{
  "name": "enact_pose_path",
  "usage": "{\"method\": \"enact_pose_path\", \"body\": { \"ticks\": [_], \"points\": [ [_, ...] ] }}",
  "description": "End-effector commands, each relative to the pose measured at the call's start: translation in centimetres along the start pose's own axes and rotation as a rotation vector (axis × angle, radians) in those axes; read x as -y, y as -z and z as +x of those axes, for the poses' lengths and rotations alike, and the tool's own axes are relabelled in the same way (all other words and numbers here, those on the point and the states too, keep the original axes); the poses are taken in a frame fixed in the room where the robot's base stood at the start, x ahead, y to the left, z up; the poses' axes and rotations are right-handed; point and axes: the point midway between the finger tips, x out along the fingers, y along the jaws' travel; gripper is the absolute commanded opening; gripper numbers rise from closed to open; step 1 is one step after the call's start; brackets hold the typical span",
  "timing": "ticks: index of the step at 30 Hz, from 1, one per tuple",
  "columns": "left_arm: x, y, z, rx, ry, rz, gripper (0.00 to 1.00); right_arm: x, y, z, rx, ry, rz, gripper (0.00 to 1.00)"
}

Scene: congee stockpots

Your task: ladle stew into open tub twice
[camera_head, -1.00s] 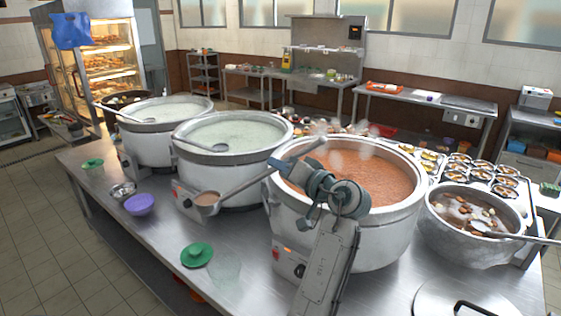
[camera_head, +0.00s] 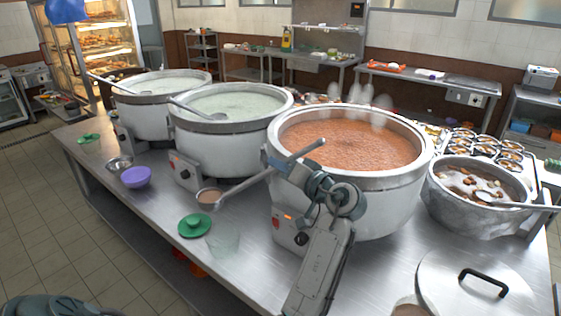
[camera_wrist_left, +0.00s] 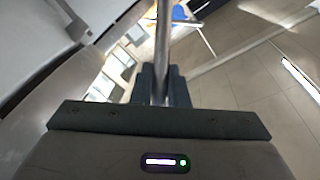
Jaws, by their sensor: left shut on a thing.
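My left gripper (camera_head: 285,168) is shut on the handle of a metal ladle (camera_head: 262,176), in front of the large pot of reddish-brown stew (camera_head: 345,140). The ladle's bowl (camera_head: 209,195) hangs over the table's front part and holds brown stew. In the left wrist view the handle (camera_wrist_left: 163,45) runs up from between the jaws. A clear, faint open tub (camera_head: 225,242) stands on the table below the bowl, beside a green lid (camera_head: 194,225). The bowl is apart from the tub. My right gripper is not in view.
Two pots of pale congee (camera_head: 232,104) stand to the left. A grey pot (camera_head: 475,195) and a lid with a black handle (camera_head: 480,285) are at right. A purple bowl (camera_head: 136,177) is at left. A round brown-filled thing (camera_head: 410,311) is cut off at the bottom edge.

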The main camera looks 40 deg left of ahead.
Motion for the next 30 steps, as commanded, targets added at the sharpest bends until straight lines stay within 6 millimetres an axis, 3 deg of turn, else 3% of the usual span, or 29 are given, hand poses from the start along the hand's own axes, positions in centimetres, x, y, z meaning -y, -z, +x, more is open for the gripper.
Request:
{"method": "enact_pose_path", "body": {
  "ticks": [15, 30],
  "points": [
    [-4.3, -4.4, 0.1, -0.001, 0.001, 0.002, 0.0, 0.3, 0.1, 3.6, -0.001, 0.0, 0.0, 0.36],
    [-7.6, -7.8, 0.1, -0.001, 0.001, 0.0, 0.0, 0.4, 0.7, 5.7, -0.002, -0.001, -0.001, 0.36]
  ]
}}
